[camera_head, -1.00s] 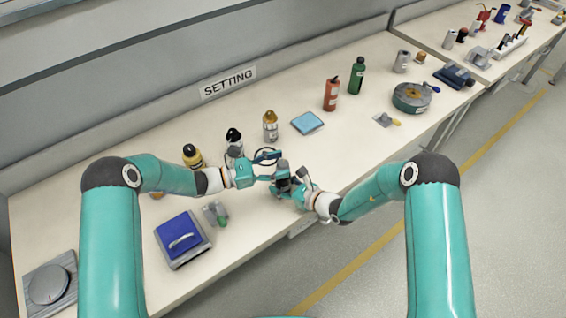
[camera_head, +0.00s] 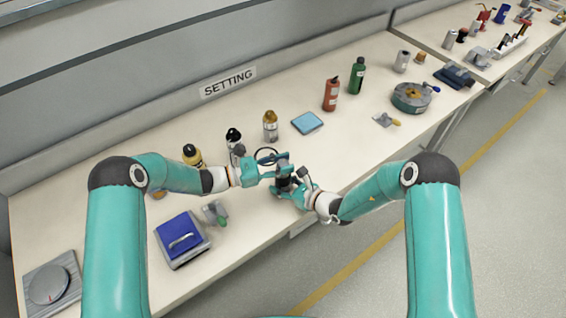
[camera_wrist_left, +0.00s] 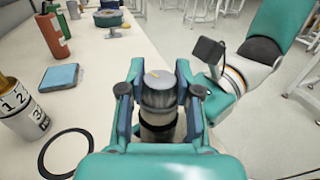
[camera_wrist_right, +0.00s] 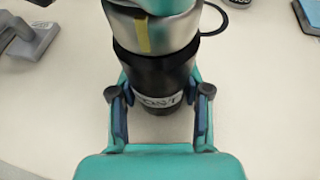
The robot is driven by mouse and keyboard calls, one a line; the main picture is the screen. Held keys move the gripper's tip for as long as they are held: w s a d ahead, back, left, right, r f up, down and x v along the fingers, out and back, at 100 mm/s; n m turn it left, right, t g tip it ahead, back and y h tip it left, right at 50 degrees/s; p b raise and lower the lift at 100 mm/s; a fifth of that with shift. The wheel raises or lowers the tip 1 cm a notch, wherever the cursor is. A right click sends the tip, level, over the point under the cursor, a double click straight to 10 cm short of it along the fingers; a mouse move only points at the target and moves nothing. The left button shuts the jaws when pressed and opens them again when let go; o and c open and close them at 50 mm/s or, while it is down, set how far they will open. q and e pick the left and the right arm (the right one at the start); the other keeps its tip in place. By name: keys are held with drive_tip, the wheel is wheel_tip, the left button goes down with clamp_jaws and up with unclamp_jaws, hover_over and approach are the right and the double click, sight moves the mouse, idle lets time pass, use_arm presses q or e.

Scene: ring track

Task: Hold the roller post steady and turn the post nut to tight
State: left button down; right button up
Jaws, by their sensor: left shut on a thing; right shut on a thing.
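The roller post (camera_head: 284,184) stands upright near the front edge of the bench; in the right wrist view it is a black cylinder (camera_wrist_right: 155,72) with a partly covered white label. The post nut (camera_wrist_left: 160,90) is the grey metal cap on top, with a yellow mark (camera_wrist_right: 143,36) on its side. My right gripper (camera_wrist_right: 161,98) is shut on the black body below the nut. In the head view my left gripper (camera_head: 278,170) and right gripper (camera_head: 290,191) hide much of the post.
A black ring (camera_wrist_left: 66,153) lies close beside the post. A blue-topped block (camera_head: 182,240) sits to the left.

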sight(282, 162)
use_arm(q)
drive_tip(key=shift+w+r+g, duration=0.1)
drive_tip(key=shift+w+g, duration=0.05)
drive_tip(key=shift+g, duration=0.15)
drive_tip(key=shift+w+m+g+h, duration=0.1)
drive_tip(key=shift+m+g+h, duration=0.05)
drive_tip(key=shift+m+g, duration=1.45)
drive_tip(key=shift+m+g+h, duration=0.15)
drive_tip(key=shift+m+g, duration=0.95)
drive_tip(key=shift+g, duration=1)
drive_tip(key=shift+m+g, duration=0.4)
drive_tip(key=shift+g, duration=0.4)
drive_tip(key=c, duration=0.8)
unclamp_jaws()
drive_tip(key=shift+s, duration=0.2)
drive_tip(key=shift+o, duration=0.2)
wheel_tip(282, 162, up, 10)
drive_tip(key=shift+w+f, duration=0.1)
